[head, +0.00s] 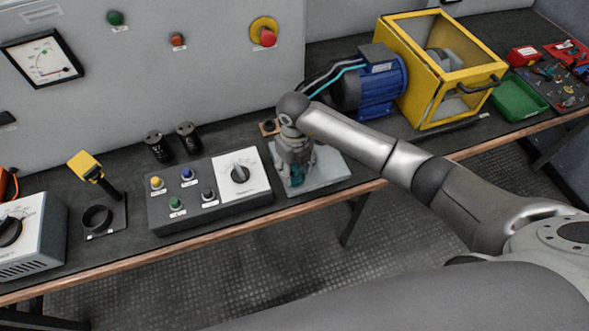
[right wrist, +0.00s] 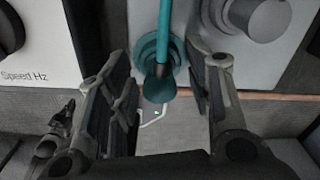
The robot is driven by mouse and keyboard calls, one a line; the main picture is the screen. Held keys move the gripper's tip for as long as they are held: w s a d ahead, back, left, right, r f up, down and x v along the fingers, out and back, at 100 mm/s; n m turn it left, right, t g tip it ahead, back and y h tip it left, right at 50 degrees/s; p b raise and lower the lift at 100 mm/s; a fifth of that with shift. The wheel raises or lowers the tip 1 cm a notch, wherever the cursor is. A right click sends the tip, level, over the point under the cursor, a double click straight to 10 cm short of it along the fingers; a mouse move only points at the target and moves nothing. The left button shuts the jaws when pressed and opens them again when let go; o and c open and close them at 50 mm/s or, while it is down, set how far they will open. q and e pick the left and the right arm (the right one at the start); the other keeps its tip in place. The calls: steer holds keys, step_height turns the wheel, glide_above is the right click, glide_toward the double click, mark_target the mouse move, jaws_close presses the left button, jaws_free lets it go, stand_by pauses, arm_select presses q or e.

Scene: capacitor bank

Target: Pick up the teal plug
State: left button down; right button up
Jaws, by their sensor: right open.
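The teal plug (right wrist: 157,75) shows in the right wrist view between my open fingers, with a teal cable running up from it. A round teal piece lies behind it against a light grey surface. In the head view a bit of teal (head: 297,174) shows below my right gripper (head: 295,165), which points down over a light grey plate (head: 335,171). In the right wrist view the fingers of my right gripper (right wrist: 165,95) stand apart on both sides of the plug; I cannot tell whether they touch it. My left gripper is not in view.
A control box (head: 209,190) with buttons and a dial stands just left of the plate. Two black sockets (head: 172,143) are behind it. A blue motor (head: 380,85) and a yellow frame (head: 442,70) stand to the right. The bench's front edge is close.

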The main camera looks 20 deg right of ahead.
jaws_close()
stand_by(0.3)
